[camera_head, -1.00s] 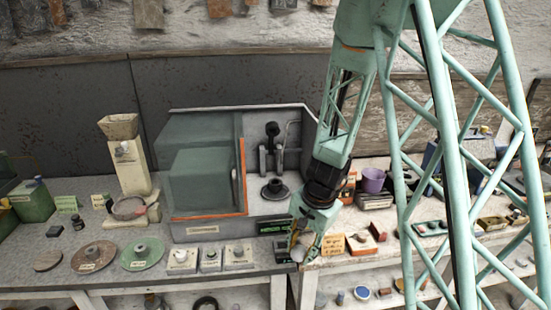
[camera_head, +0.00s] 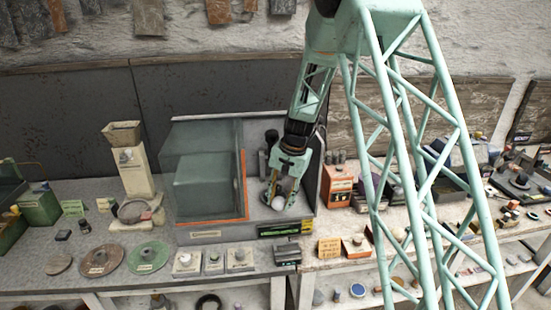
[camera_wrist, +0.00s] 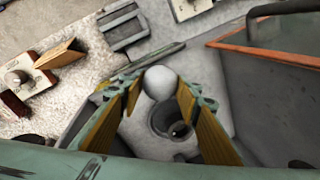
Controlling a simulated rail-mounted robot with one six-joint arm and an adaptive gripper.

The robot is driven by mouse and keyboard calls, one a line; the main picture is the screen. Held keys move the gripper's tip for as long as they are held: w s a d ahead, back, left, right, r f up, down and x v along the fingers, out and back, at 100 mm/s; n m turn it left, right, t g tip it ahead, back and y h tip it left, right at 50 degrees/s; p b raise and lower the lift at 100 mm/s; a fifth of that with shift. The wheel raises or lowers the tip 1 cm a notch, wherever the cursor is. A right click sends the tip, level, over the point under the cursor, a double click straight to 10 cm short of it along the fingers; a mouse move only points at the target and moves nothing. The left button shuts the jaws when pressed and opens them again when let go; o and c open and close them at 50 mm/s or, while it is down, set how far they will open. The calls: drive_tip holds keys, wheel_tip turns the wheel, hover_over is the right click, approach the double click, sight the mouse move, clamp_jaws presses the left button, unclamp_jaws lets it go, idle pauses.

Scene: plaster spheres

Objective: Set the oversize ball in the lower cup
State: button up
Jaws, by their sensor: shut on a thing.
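My gripper (camera_head: 279,198) is shut on a white plaster ball (camera_head: 277,204), held between the fingertips. In the wrist view the ball (camera_wrist: 160,82) sits between the two yellow finger pads. The gripper is inside the open bay of the testing machine (camera_head: 297,208), right of its guard. A grey round cup with a dark hollow, seemingly the lower cup (camera_wrist: 168,121), shows below the fingers in the wrist view. The ball appears apart from it; the height gap cannot be told. In the head view my gripper hides the cup.
The machine's clear guard (camera_head: 207,180) with an orange edge stands close on the left. An orange box (camera_head: 338,188) stands right of the machine.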

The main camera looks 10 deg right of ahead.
drive_tip(key=w+d+r+n+p, duration=0.1)
drive_tip(key=w+r+n+p, duration=0.1)
drive_tip(key=w+r+p, duration=0.3)
drive_tip(key=w+r, duration=0.3)
drive_tip(key=w, duration=0.4)
drive_tip(key=shift+r+n+p, duration=0.3)
drive_tip(key=shift+r+p, duration=0.05)
drive_tip(key=shift+p, duration=0.05)
drive_tip(key=shift+f, duration=0.1)
drive_tip(key=shift+f+b, duration=1.45)
drive_tip(key=shift+f, duration=1.2)
drive_tip(key=shift+f+b, duration=0.75)
drive_tip(key=shift+f, duration=0.35)
idle(0.9)
drive_tip(key=o, duration=1)
drive_tip(key=shift+c, duration=0.2)
drive_tip(key=shift+r, duration=0.15)
drive_tip(key=shift+r+p, duration=0.8)
drive_tip(key=shift+r, duration=1.05)
